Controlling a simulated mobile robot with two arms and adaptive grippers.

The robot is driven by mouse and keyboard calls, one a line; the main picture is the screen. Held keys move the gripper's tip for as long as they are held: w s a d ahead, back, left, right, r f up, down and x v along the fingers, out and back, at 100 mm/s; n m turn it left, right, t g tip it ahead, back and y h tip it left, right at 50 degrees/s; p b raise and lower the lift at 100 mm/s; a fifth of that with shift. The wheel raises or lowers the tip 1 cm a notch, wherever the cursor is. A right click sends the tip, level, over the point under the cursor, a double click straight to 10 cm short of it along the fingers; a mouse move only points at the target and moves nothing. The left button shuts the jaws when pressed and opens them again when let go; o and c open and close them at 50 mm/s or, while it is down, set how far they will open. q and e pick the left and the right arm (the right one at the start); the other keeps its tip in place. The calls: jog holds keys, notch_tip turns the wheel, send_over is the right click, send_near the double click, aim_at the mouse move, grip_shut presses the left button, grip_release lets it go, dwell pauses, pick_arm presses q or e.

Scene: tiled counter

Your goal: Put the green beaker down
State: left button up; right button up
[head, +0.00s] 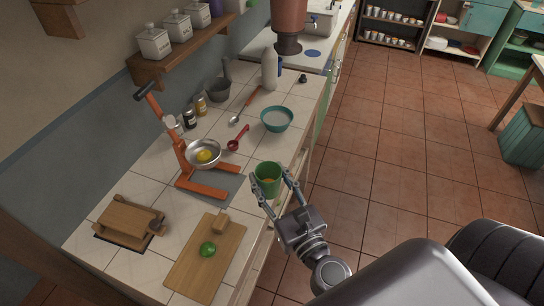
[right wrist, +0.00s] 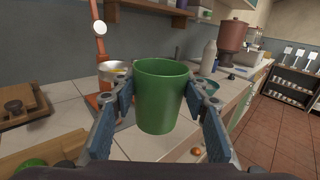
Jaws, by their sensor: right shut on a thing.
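My right gripper (head: 271,187) is shut on the beaker, one finger on each side. In the right wrist view the beaker (right wrist: 159,98) fills the middle between the blue fingers of the gripper (right wrist: 160,103). The beaker appears to be held above the counter, but the gap under it is hard to judge. My left gripper is not in view.
An orange stand (head: 185,160) with a metal pan (head: 214,147) stands behind the beaker. A cutting board (head: 190,268) with a green fruit (head: 207,249) lies nearer. A teal bowl (head: 277,127) and red scoop (head: 235,145) stand farther along. Some tiles between bowl and beaker are bare.

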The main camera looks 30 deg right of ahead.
jog(key=shift+m+h, duration=0.4)
jog(key=shift+h, duration=0.3)
jog(key=w+d+r+p, duration=0.1)
jog(key=w, duration=0.2)
jog(key=w+d+r+p, duration=0.1)
jog(key=w+p, duration=0.1)
jog(key=w, duration=0.1)
jog(key=w+d+r+p, duration=0.1)
jog(key=w+d, duration=0.1)
jog(key=w, duration=0.1)
jog(key=shift+r, duration=0.35)
jog(key=w+d+r+m+h+p, duration=0.1)
jog(key=w+d+r+p, duration=0.4)
jog(key=w, duration=0.4)
jog(key=shift+g, duration=0.3)
jog(key=f+b, duration=0.4)
jog(key=f, duration=0.2)
jog(key=f+b, duration=0.5)
jog(key=f, duration=0.2)
jog(key=w+d+f+b, duration=0.1)
jog(key=f+b, duration=0.4)
jog(key=f, duration=0.2)
jog(key=shift+d, duration=0.1)
jog(key=shift+f, duration=0.1)
jog(key=shift+f+b, duration=0.15)
jog(key=shift+b, duration=0.3)
jog(key=o, duration=1.2)
jog(key=shift+c, duration=0.2)
